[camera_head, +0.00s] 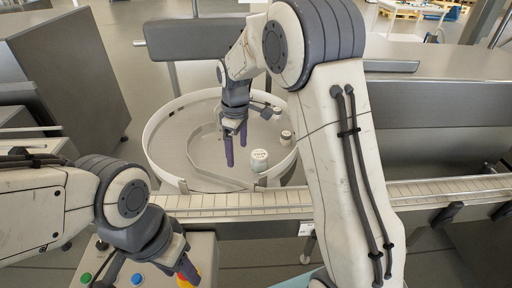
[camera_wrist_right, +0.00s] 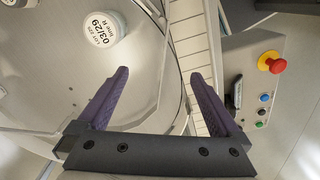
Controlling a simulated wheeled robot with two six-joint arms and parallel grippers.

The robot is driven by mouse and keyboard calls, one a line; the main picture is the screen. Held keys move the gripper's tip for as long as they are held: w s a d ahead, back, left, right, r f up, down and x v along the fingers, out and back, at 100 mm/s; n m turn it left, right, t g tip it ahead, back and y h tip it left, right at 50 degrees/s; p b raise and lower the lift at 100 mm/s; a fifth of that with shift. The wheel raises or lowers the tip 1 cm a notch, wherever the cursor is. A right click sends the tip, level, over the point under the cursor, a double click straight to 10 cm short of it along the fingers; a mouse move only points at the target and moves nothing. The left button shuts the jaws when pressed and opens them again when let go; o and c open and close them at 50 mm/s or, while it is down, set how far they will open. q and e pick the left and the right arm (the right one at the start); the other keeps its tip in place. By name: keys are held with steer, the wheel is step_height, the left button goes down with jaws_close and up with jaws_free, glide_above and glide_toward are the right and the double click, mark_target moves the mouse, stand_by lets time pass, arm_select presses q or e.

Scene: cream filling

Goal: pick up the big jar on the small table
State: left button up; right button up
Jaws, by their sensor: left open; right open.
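A white-lidded jar (camera_head: 259,160) stands on the round, rimmed table (camera_head: 165,172), near its front right edge. It also shows in the right wrist view (camera_wrist_right: 98,25), with a label reading 03/29 on its lid. Two other jars, a middle one (camera_head: 286,137) and a rear one (camera_head: 277,113), stand behind it and look smaller. My right gripper (camera_head: 236,155) hangs over the table, left of the front jar, open and empty. In the right wrist view its jaws (camera_wrist_right: 161,73) are apart. My left gripper (camera_head: 190,274) is low at the left, over the button box.
A slatted conveyor (camera_head: 230,203) runs across in front of the round table. A control box (camera_head: 205,250) with green and blue buttons and a red emergency stop (camera_wrist_right: 272,62) stands before it. Grey machine panels (camera_head: 440,120) stand at the right. A curved guide wall (camera_head: 199,165) crosses the round table.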

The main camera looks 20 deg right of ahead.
steer(key=p, duration=0.1)
glide_above(260, 154)
steer(key=a, duration=0.1)
steer(key=shift+s+f+n, duration=0.2)
steer(key=shift+f+n, duration=0.1)
steer(key=shift+f, duration=0.8)
steer(key=f, duration=0.1)
steer(key=f+p, duration=0.1)
steer(key=f, duration=0.2)
steer(key=shift+d+f, duration=0.3)
step_height(260, 154, down, 5)
steer(key=p, duration=0.3)
steer(key=shift+w+d+f, duration=0.15)
steer(key=shift+f, duration=0.35)
steer(key=c, duration=1.4)
arm_select(q)
step_height(260, 154, up, 6)
arm_select(e)
steer(key=shift+c, duration=0.2)
arm_select(q)
steer(key=shift+s, duration=0.1)
arm_select(e)
steer(key=shift+w+r, duration=0.1)
